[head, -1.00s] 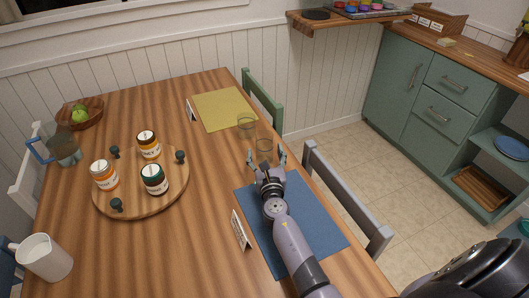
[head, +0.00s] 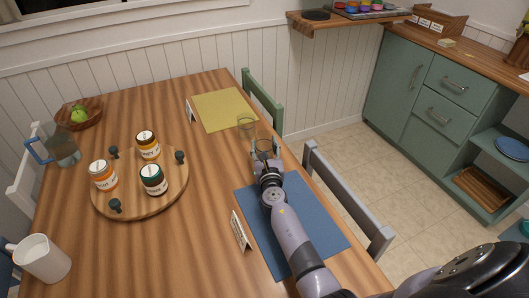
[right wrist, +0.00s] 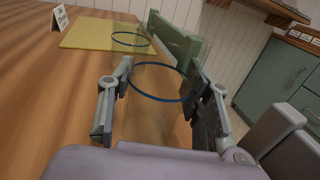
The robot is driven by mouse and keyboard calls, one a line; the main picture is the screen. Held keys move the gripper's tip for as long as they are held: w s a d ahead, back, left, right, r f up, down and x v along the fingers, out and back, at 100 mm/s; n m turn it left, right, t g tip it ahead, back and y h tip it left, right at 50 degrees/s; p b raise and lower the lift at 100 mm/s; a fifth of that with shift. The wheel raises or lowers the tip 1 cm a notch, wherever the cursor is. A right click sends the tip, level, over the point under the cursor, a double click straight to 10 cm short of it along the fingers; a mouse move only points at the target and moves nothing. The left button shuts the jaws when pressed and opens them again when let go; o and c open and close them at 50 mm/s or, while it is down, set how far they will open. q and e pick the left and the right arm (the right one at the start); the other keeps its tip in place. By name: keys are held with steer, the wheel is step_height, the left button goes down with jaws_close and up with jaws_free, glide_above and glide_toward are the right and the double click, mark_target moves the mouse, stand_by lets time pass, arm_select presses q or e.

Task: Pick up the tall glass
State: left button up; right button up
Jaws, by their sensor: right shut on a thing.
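A clear glass (head: 265,143) stands at the far edge of the blue mat, near the table's right side. My right gripper (head: 266,152) is shut on it, with one finger on each side. In the right wrist view this glass (right wrist: 156,118) shows a blue rim between the two fingers and looks upright. A second clear glass (head: 247,123) stands just beyond, by the yellow mat, and its blue rim also shows in the right wrist view (right wrist: 130,39). I cannot tell for sure which glass is taller. My left gripper is not in view.
A round wooden board (head: 170,203) with several jars stands left of centre. A green chair (head: 262,99) and a grey chair (head: 345,200) line the right edge.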

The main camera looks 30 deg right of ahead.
steer(key=c, duration=0.7)
steer(key=shift+o, duration=0.2)
steer(key=shift+r, duration=0.1)
